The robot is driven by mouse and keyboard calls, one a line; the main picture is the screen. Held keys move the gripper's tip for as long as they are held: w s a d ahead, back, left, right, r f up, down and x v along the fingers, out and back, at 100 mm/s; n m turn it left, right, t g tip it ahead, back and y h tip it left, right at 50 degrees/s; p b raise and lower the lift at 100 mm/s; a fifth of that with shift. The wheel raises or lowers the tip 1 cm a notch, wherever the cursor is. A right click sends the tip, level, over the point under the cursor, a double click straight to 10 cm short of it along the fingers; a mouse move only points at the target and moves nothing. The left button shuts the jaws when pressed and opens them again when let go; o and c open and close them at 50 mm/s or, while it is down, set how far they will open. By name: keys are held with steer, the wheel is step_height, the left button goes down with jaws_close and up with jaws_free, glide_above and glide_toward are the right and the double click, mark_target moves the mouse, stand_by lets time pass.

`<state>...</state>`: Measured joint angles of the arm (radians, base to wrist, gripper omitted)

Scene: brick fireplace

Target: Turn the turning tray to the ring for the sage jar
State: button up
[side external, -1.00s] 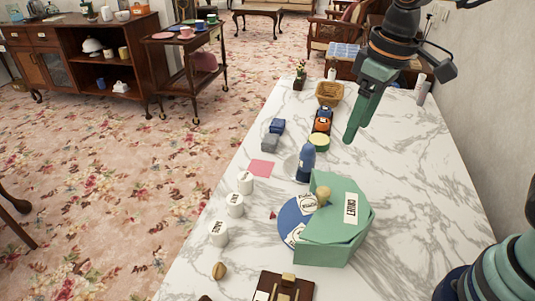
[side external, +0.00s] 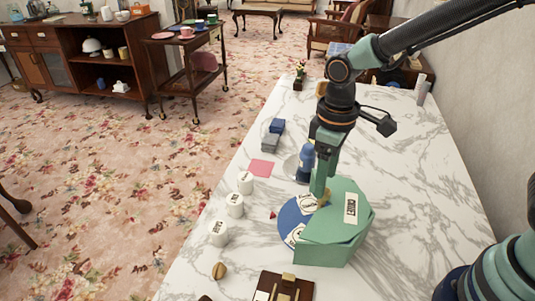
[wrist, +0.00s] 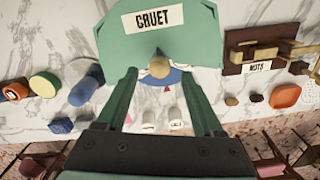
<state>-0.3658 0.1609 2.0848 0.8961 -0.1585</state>
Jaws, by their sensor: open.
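The turning tray (side external: 291,217) is a blue disc with white labels, partly covered by a green housing (side external: 332,243) marked CRUET. A pale wooden knob (wrist: 159,66) stands at the tray's middle. In the wrist view my gripper (wrist: 159,74) is open, with one finger on each side of the knob and gaps between. In the side view my gripper (side external: 320,198) reaches down to the knob and mostly hides it. The white jar (side external: 218,233) nearest the side camera appears to read SAGE; it stands left of the tray. The tray's label wording is too small to read.
Two more white jars (side external: 235,205) (side external: 245,183) stand left of the tray. A blue bottle (side external: 306,161) stands close behind my gripper. A brown rack (side external: 284,287) and a nut (side external: 219,270) lie at the front. The marble table right of the housing is clear.

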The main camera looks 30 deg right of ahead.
mark_target(320, 208)
steer(key=shift+f, duration=1.35)
jaws_close()
steer(key=shift+r, duration=0.1)
stand_by(0.4)
